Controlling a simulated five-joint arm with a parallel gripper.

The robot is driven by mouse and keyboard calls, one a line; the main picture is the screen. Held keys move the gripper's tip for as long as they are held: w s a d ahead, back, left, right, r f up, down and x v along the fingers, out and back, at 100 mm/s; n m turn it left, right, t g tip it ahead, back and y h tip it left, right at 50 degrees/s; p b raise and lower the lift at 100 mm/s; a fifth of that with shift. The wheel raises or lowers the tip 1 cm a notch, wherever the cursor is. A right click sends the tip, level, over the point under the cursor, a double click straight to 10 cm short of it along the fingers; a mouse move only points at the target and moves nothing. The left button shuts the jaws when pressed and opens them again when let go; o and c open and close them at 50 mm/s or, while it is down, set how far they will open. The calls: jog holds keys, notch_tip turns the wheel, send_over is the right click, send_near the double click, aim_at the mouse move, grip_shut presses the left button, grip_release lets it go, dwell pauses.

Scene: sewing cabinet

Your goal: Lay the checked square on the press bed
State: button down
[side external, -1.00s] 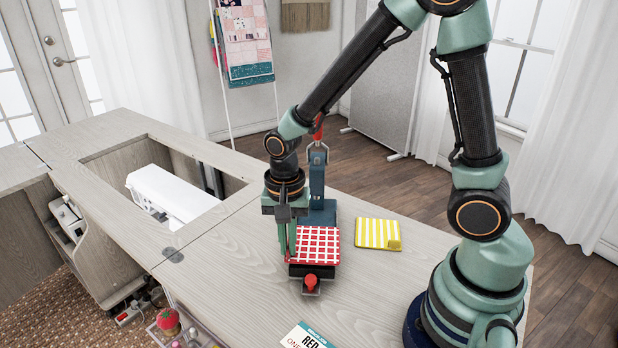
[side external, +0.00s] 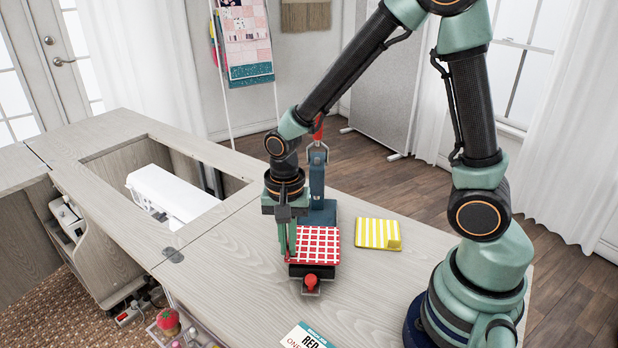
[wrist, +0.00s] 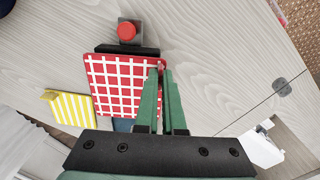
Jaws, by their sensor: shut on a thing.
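The checked square (side external: 317,243) is red with white lines. It lies over the dark press bed (side external: 297,271), whose edge shows under it; I cannot tell whether it rests fully on the bed. In the wrist view the checked square (wrist: 115,88) covers most of the bed (wrist: 127,49). My gripper (side external: 288,252) points down at the square's left edge in the side view. In the wrist view my gripper (wrist: 163,72) has its green fingertips close together, pinching the square's edge near one corner. The press's red knob (side external: 311,281) is in front of the bed.
A yellow striped square (side external: 377,233) lies on the table to the right. The blue press post (side external: 318,185) stands behind the bed. A white sewing machine (side external: 165,193) sits in the cabinet opening at left. The wooden top between is clear.

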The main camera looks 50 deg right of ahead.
jog(key=shift+f, duration=0.4)
dwell(0.9)
jog(key=c, duration=0.9)
grip_release()
jog(key=shift+c, duration=0.2)
notch_tip(320, 180, up, 12)
jog(key=shift+r, duration=0.1)
jog(key=s+d+r+n+t, duration=0.4)
jog(key=r+n+t, duration=0.1)
jog(key=n, duration=0.6)
jog(key=shift+d+r+n+t, duration=0.3)
jog(key=shift+d+r, duration=0.1)
jog(key=shift+r, duration=0.35)
